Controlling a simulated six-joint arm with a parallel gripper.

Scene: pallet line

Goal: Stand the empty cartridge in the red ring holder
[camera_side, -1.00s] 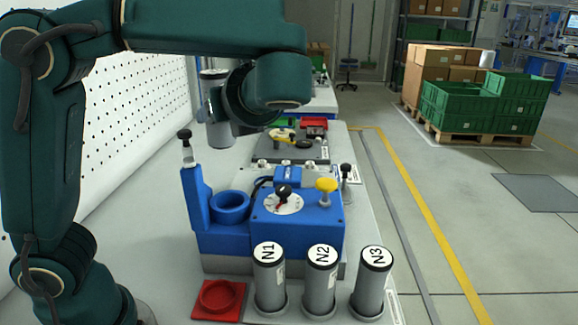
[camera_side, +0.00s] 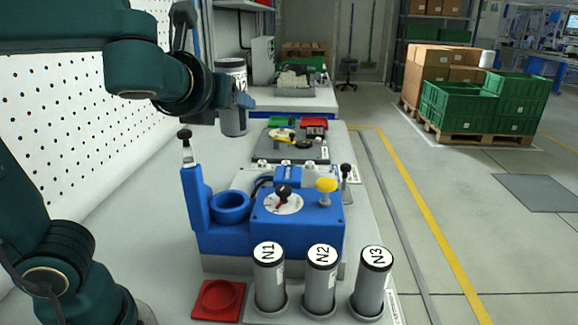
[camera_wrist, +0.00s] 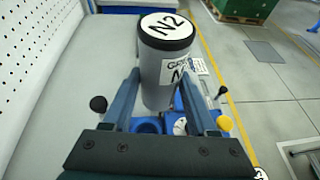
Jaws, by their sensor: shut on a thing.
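My gripper (camera_side: 222,106) is shut on a grey cartridge (camera_side: 232,120) with a dark rim. It holds the cartridge roughly upright, in the air above and behind the blue station. In the wrist view the same cartridge (camera_wrist: 164,70) stands between the fingers of my gripper (camera_wrist: 160,88), with a white top marked N2. The red ring holder (camera_side: 218,299) is a flat square plate with a raised ring, at the bench's front left. Its ring is empty, and my gripper is well away from it. The frames do not show whether the held cartridge is empty.
The blue station (camera_side: 298,228) has an empty blue ring (camera_side: 230,207), a black-knobbed dial (camera_side: 284,200) and a yellow knob (camera_side: 326,186). Capped cartridges N1 (camera_side: 269,285), N2 (camera_side: 320,285) and N3 (camera_side: 371,285) stand right of the red holder. A white perforated panel (camera_side: 90,110) borders the left.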

